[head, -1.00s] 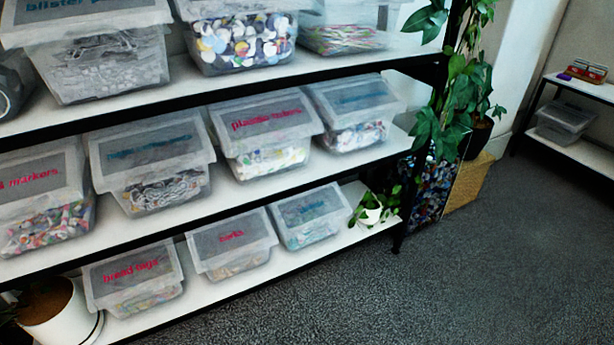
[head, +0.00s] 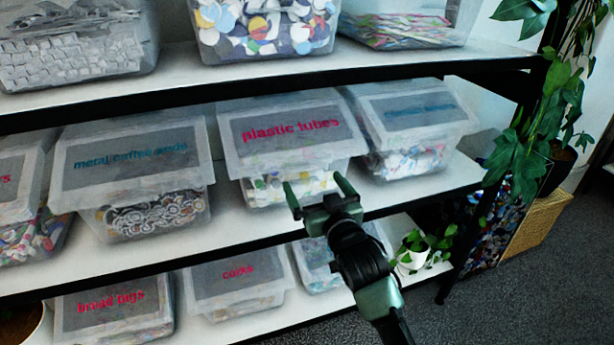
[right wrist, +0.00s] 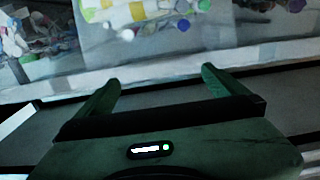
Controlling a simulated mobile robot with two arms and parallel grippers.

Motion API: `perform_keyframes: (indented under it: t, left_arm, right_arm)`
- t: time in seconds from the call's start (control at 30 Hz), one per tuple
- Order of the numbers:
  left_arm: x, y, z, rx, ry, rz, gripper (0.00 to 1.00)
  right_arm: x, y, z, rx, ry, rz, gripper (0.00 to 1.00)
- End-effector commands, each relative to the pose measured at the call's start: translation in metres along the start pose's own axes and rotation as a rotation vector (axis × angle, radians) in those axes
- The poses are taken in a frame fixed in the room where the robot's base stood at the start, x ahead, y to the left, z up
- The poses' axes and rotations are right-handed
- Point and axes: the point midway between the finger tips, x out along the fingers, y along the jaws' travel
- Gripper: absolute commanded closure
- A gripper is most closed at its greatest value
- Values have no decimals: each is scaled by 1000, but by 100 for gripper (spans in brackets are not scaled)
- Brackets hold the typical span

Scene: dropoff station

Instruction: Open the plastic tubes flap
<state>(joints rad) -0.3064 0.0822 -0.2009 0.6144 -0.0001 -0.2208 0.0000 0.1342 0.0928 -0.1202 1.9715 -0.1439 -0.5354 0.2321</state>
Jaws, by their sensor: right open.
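The plastic tubes box (head: 258,190) stands on the middle shelf in the head view. It is translucent, holds small colourful pieces, and its grey lid flap (head: 290,127) with pink lettering is closed. My right gripper (head: 313,190) is open and empty, in front of the lower right part of this box. In the right wrist view its two green fingers (right wrist: 158,85) point toward the shelf edge, with the lower part of a box and its contents (right wrist: 140,14) above them. The lid does not show in that view. My left gripper is not in view.
The upper shelf edge (head: 270,90) runs above the lid. Boxes labelled corks (head: 235,275) and bread tags (head: 110,305) stand below. A plant (head: 530,130) hangs at right.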

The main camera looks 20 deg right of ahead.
Motion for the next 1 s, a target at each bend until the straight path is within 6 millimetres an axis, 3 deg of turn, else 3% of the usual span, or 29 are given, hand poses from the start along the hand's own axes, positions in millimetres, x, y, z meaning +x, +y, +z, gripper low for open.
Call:
perform_keyframes:
  t: [0.1, 0.3, 0.67, 0.77, 0.97, 1.0]
  left_arm:
    - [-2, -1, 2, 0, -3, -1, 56]
    - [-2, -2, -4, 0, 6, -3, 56]
    - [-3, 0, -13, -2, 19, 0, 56]
    - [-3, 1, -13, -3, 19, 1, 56]
    - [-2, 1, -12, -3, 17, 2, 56]
    - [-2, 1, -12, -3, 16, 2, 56]
  right_arm:
    - [22, 0, -2, -1, 1, 0, 0]
    - [47, 0, -1, 0, 1, 0, 0]
    - [54, 0, 0, 0, -1, -1, 0]
    - [54, 0, 1, 0, -1, -1, 22]
    - [54, 0, 1, 0, -1, -1, 78]
    - [54, 0, 1, 0, -1, -1, 82]
